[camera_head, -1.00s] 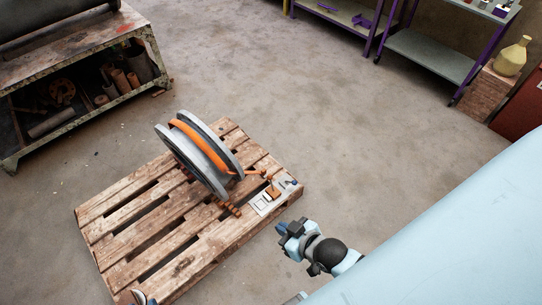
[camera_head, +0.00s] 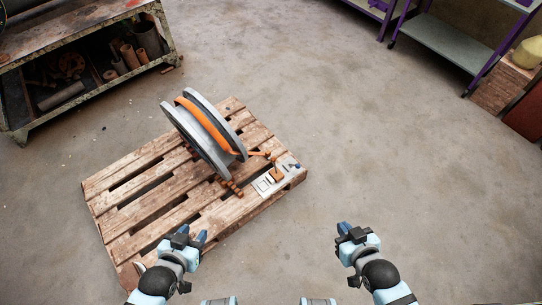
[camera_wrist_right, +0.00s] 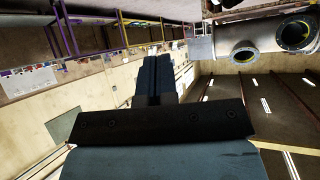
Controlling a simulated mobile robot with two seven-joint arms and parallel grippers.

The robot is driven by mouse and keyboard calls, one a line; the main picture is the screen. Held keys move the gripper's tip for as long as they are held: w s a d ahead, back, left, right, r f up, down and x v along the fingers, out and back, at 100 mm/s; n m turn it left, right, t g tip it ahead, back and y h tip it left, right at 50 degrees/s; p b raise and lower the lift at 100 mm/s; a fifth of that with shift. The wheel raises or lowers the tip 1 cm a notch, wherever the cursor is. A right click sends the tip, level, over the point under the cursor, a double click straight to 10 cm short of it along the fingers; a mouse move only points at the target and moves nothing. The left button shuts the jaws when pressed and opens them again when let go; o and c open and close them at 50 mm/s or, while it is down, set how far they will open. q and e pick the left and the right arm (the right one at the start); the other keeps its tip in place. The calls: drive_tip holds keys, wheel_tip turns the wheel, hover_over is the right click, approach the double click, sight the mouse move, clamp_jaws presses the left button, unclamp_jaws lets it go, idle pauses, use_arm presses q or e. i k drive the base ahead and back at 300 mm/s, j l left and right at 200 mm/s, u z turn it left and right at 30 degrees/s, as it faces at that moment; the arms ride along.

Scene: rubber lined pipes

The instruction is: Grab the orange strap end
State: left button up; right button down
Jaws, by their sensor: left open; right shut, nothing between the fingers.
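The orange strap (camera_head: 203,125) lies around a grey spool-like pipe piece (camera_head: 184,119) that stands on a wooden pallet (camera_head: 117,218). Its orange end (camera_head: 262,154) reaches out to the right of the spool, over the pallet's right part. My left gripper (camera_head: 191,236) is open and empty over the pallet's near right edge, well short of the strap. My right gripper (camera_head: 345,229) is shut and empty over bare floor, to the right of the pallet. In the right wrist view its closed fingers (camera_wrist_right: 157,78) point at the room, with no strap in sight.
A white sheet with small items (camera_head: 271,182) lies on the pallet's right corner, an orange-brown block (camera_head: 277,174) on it. A workbench (camera_head: 75,45) stands at the back left, and purple-framed shelves (camera_head: 440,42) at the back right. The floor right of the pallet is clear.

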sight(269, 154)
drive_tip(key=u, duration=0.45)
drive_tip(key=l+u, duration=0.2)
drive_tip(key=u, duration=0.2)
drive_tip(key=i+l+u, duration=0.1)
drive_tip(key=u, duration=0.35)
drive_tip(key=l+u, duration=0.35)
drive_tip(key=l, duration=0.15)
drive_tip(key=l+u, duration=0.35)
drive_tip(key=l, duration=0.5)
drive_tip(key=k+l+u, duration=0.15)
drive_tip(key=l, duration=0.55)
drive_tip(key=i+l, duration=0.3)
drive_tip(key=l, duration=0.15)
drive_tip(key=u, duration=0.05)
